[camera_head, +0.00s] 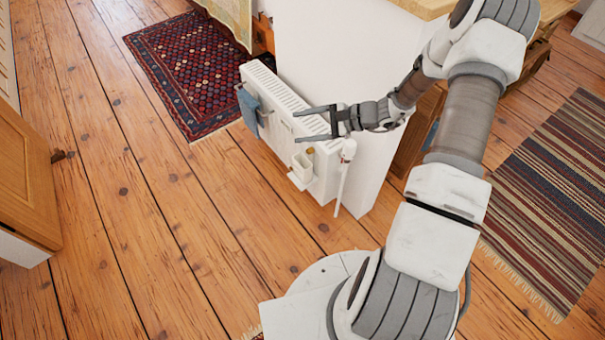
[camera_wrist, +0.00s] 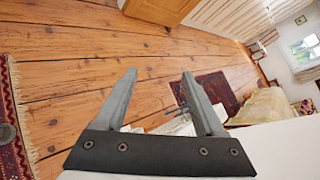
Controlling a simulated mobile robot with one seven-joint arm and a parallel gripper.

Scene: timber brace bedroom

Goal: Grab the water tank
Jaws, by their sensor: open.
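A small white open-topped container (camera_head: 302,170), which looks like the water tank, hangs on the front of a white radiator (camera_head: 285,118) near its right end. My gripper (camera_head: 298,125) is open and empty. In the head view its fingers point left, across the radiator and farther up the picture than the container; I cannot tell the exact height gap. In the wrist view my gripper (camera_wrist: 158,74) shows two parted fingers with nothing held between them. Part of the radiator (camera_wrist: 180,125) shows there behind the fingers, but I cannot make out the container.
A blue cloth (camera_head: 248,110) hangs on the radiator's left part. A white pipe (camera_head: 344,170) stands at its right end, close to my gripper. A white wall (camera_head: 330,50) rises behind. The wooden floor (camera_head: 150,200) in front is clear. Rugs lie at left and right.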

